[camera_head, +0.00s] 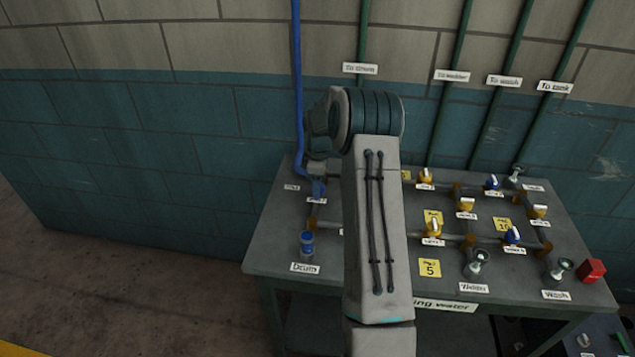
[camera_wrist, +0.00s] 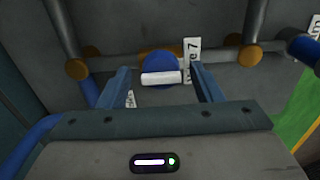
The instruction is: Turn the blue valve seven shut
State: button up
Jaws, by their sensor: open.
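In the wrist view, the blue valve seven (camera_wrist: 158,64) has a round blue body and a white bar handle (camera_wrist: 161,78). A white label (camera_wrist: 191,60) ending in 7 stands just right of it. The handle lies about level across the picture, roughly along the pipe behind it. My gripper (camera_wrist: 160,72) is open, with one finger on each side of the handle and a visible gap at both ends. I cannot tell how deep the fingertips reach. In the head view, my arm covers the middle of the bench, and I cannot make out valve seven or my fingers there.
The grey bench (camera_head: 270,245) carries pipes, yellow-bodied valves (camera_head: 434,228), blue valves (camera_head: 513,236) and a red box (camera_head: 592,270). A blue fitting (camera_head: 307,243) stands by the Drum label. A blue pipe (camera_head: 297,90) runs down the wall. Floor left of the bench is clear.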

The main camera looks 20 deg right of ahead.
jog(key=shift+a, duration=0.1)
jog(key=c, duration=1)
jog(key=m+b, duration=0.2)
jog(key=m, duration=0.1)
jog(key=shift+m, duration=0.4)
jog(key=m+b, duration=0.2)
jog(key=m, duration=0.3)
jog(key=m+b, duration=0.1)
jog(key=m, duration=0.4)
jog(key=shift+w+r, duration=0.1)
jog(key=shift+r, duration=0.05)
jog(key=shift+m, duration=2.1)
